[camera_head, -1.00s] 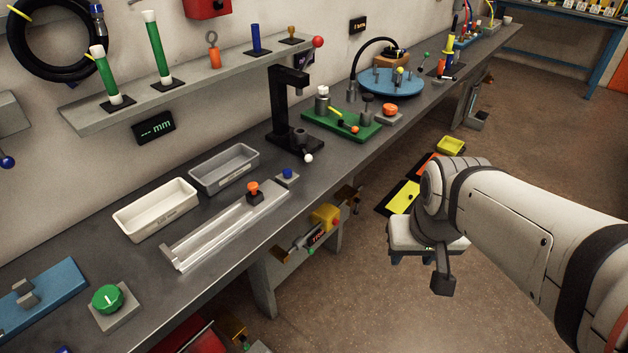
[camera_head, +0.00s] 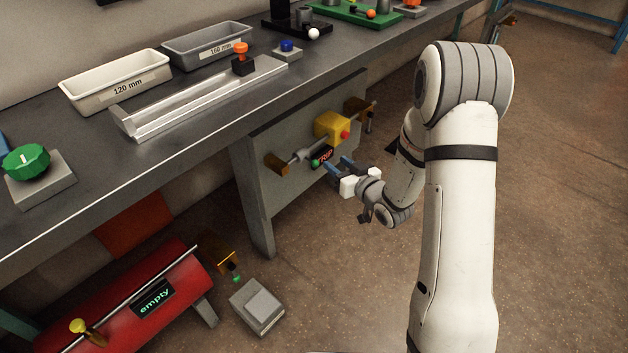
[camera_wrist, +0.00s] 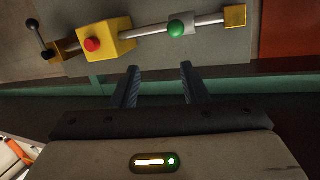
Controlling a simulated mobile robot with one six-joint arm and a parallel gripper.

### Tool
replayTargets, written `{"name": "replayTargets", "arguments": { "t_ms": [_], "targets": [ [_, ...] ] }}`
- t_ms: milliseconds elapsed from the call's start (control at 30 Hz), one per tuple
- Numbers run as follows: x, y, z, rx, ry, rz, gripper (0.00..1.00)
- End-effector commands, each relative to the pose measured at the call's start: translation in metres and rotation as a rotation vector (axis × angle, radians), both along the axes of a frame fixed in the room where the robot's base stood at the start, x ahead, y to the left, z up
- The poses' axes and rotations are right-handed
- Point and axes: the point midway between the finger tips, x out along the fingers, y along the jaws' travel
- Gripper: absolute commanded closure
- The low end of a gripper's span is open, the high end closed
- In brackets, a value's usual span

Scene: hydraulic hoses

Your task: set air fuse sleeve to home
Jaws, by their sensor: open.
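The air fuse sleeve appears to be the grey collar (camera_head: 300,156) on a thin metal rod on the panel under the bench. A green ball knob (camera_wrist: 176,29) sticks out of it in the wrist view, where the grey collar (camera_wrist: 189,20) also shows. The sleeve sits between a yellow block (camera_head: 332,125) with a red button and a brass end bracket (camera_head: 277,163). My gripper (camera_head: 339,164) is in front of the panel, fingers pointing toward it. In the wrist view my gripper (camera_wrist: 160,71) is open and empty, apart from the knob.
A small display (camera_head: 322,157) with red text is by the rod. A black lever (camera_wrist: 36,35) is beyond the yellow block. Open floor lies right of my arm.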

Motion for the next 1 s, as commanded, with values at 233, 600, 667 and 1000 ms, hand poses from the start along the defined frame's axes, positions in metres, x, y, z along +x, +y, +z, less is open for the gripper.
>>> {"name": "replayTargets", "arguments": {
  "t_ms": [233,600,667,1000],
  "targets": [
    [-0.01,0.017,-0.042,0.141,-0.064,0.08,0.6],
    [0.027,0.051,-0.042,0.15,-0.072,0.087,0.6],
    [0.034,0.057,-0.042,0.151,-0.072,0.086,0.6],
    [0.047,0.068,-0.04,0.15,-0.068,0.085,0.6]
  ]
}}
